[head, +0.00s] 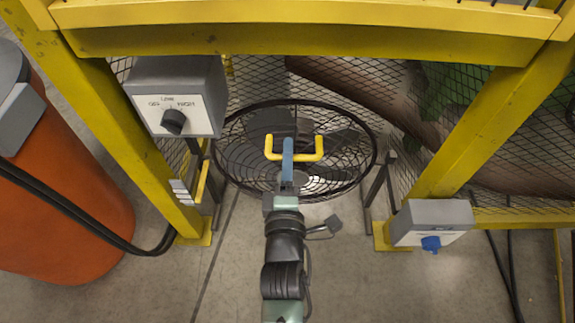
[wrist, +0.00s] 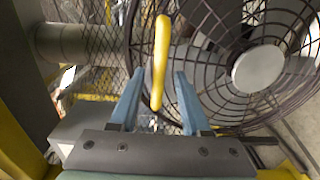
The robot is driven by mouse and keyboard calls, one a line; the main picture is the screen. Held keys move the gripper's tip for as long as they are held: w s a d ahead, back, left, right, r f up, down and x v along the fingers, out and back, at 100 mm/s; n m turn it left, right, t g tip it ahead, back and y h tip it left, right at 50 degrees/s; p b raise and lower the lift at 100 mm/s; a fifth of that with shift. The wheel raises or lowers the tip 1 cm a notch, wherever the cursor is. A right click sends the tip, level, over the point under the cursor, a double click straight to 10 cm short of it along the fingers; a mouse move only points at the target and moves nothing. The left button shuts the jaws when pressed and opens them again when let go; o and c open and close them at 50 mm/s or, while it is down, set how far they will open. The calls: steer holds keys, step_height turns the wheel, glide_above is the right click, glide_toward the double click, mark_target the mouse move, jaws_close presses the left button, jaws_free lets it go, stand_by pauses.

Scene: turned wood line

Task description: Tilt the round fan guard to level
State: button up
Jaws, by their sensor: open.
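The round fan guard (head: 350,143) is a black wire cage in the middle of the head view, mounted low between dark uprights. In the wrist view, the guard (wrist: 225,60) fills the right side, with a pale round hub at its centre. A yellow U-shaped handle (head: 310,156) stands out in front of the guard. My gripper (head: 287,146) reaches to the handle's middle. In the wrist view, its blue fingers (wrist: 157,75) are apart, one on each side of the yellow bar (wrist: 161,50). A gap shows at each side. How the handle joins the guard is hidden.
Yellow posts stand left and right, with a yellow beam (head: 300,40) across the top and wire mesh behind. A grey knob box (head: 178,95) hangs left; another box (head: 432,222) with a blue knob sits right. An orange drum (head: 70,215) with black cables stands at left.

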steer(key=s+p, duration=0.5)
steer(key=s, duration=0.8)
